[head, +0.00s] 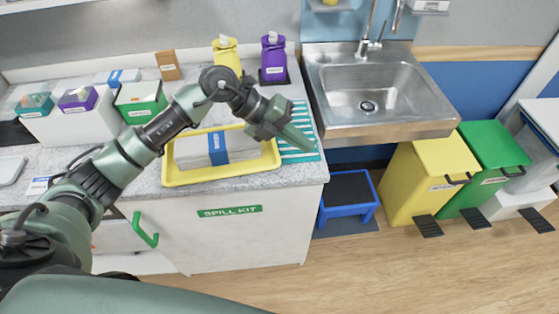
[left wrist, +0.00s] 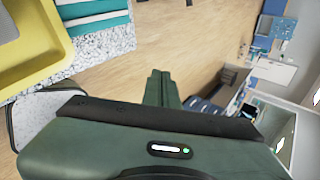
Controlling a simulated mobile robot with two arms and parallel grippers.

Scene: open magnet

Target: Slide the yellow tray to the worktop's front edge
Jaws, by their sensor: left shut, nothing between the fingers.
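The yellow tray (head: 222,177) lies on the speckled worktop (head: 298,172) close to its front edge in the head view. It holds a white pack with a blue band (head: 218,148). My left arm crosses over the tray's left and back part and hides some of it. My left gripper (head: 303,140) is shut and empty, above the striped teal cloth right of the tray. In the left wrist view a corner of the tray (left wrist: 45,62) shows at top left, apart from the shut fingers (left wrist: 162,88). My right gripper is not in view.
The teal striped cloth (head: 299,155) lies right of the tray. Bins with coloured lids (head: 79,97) and yellow (head: 227,57) and purple (head: 273,60) bottles stand behind. A sink (head: 372,90) is at the right. Floor before the cabinet is clear.

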